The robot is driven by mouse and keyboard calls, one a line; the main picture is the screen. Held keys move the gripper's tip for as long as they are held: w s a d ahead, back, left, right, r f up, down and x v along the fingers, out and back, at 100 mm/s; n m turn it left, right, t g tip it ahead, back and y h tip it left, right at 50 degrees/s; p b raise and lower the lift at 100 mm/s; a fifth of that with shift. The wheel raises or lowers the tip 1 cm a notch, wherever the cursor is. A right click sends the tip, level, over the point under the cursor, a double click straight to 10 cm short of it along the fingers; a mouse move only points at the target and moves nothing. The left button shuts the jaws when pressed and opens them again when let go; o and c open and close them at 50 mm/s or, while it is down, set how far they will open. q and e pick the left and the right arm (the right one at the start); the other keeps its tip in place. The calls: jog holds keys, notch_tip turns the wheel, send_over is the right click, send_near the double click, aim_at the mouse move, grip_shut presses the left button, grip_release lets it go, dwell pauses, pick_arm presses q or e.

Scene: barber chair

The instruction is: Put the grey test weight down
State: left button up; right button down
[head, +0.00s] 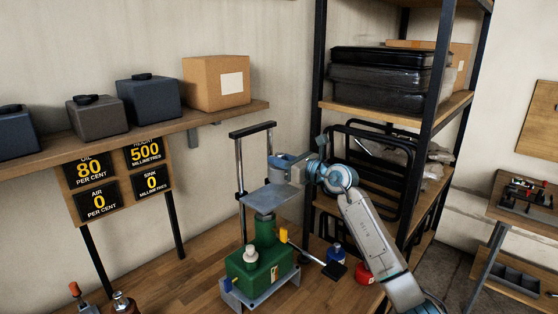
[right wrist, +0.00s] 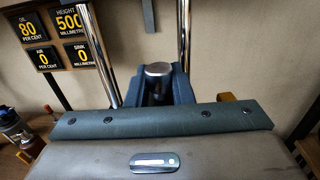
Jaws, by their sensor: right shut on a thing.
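My right gripper (head: 277,168) is over the steel plate (head: 262,199) on top of the green pump stand (head: 262,264). In the right wrist view its fingers (right wrist: 157,88) are shut on the grey test weight (right wrist: 158,70), a small upright piece with a shiny rounded top. The fingers hide its sides and its lower end. I cannot tell whether its underside touches the plate. Two chrome posts rise behind the plate, one on each side of the weight in the wrist view. My left gripper is not in view.
A sign (head: 120,180) reads oil 80, height 500, air 0, sink 0. The wall shelf (head: 200,120) holds several dark boxes with black knobs and a cardboard box (head: 216,82). A black rack (head: 437,110) stands close behind my right arm.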

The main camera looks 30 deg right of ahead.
aim_at(281, 170)
jog(key=shift+w+d+r, duration=0.15)
jog(key=shift+w+r, duration=0.05)
notch_tip(281, 170, down, 2)
jog(key=shift+f+p, duration=0.15)
jog(key=shift+p, duration=0.85)
jog(key=shift+f, duration=0.55)
jog(key=c, duration=1.6)
grip_release()
jog(key=shift+f, duration=0.3)
jog(key=o, duration=0.3)
jog(key=shift+s, duration=0.1)
jog(key=shift+s+r, duration=0.15)
